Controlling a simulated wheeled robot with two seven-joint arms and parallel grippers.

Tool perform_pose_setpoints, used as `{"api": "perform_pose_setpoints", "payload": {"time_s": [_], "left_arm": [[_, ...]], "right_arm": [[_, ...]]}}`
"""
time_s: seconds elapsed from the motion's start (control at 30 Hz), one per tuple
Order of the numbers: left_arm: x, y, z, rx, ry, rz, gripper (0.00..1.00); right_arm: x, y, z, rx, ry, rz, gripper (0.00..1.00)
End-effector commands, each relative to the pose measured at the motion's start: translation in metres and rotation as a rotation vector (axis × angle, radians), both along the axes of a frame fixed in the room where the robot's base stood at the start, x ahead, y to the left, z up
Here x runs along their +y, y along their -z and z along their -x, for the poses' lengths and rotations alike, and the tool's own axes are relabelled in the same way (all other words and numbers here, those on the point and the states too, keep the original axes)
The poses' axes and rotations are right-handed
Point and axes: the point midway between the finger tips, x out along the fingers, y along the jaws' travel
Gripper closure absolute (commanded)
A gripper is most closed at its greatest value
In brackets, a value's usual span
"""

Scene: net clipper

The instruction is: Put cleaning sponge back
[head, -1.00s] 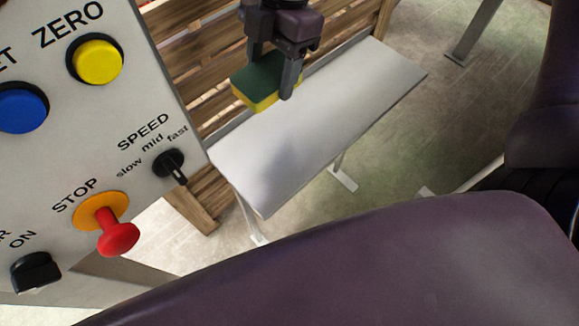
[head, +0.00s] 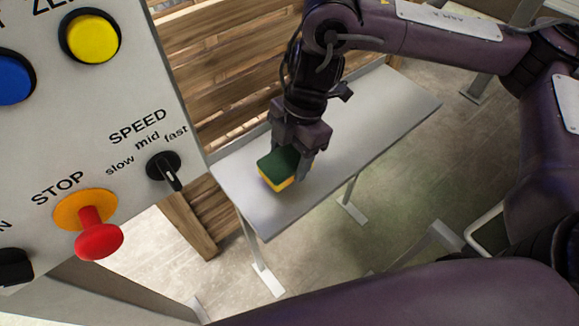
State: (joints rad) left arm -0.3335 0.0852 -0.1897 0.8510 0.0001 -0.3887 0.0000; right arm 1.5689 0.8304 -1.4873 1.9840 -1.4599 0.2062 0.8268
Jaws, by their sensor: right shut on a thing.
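The cleaning sponge (head: 279,169) has a dark green top and a yellow body. It is in the head view at the left part of a narrow grey metal table (head: 390,108). My right gripper (head: 291,168) comes down from above and is shut on the sponge. The sponge is at or just above the table surface; I cannot tell whether it touches. My left gripper does not show.
A control panel (head: 120,185) with a red stop knob (head: 98,238), a speed switch (head: 163,167) and coloured buttons stands at the left. A wooden slatted wall (head: 215,75) runs behind the table. The table's right part is clear.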

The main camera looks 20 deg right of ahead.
Motion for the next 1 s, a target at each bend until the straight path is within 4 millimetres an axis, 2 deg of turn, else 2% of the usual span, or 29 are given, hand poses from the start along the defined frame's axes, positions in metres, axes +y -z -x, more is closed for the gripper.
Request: {"api": "perform_pose_setpoints", "payload": {"time_s": [0.1, 0.2, 0.63, 0.67, 0.7, 0.8, 1.0], "left_arm": [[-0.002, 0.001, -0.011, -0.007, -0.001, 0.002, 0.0], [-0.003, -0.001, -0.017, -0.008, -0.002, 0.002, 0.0], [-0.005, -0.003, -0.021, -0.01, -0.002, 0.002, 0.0], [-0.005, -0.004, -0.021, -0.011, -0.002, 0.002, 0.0], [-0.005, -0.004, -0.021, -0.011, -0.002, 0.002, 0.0], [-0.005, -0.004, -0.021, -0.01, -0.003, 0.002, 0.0], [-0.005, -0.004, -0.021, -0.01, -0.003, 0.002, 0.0]], "right_arm": [[0.0, 0.022, 0.002, 0.007, -0.001, -0.001, 0.74], [0.0, 0.032, 0.001, 0.004, -0.001, -0.001, 0.74], [0.0, 0.038, 0.001, 0.003, -0.001, 0.0, 0.74], [0.0, 0.036, 0.001, 0.002, -0.001, 0.001, 0.38], [0.0, 0.036, 0.001, 0.002, -0.001, 0.001, 0.33], [0.0, 0.036, 0.001, 0.002, -0.001, 0.001, 0.21], [0.0, 0.036, 0.001, 0.002, -0.001, 0.001, 0.21]]}}
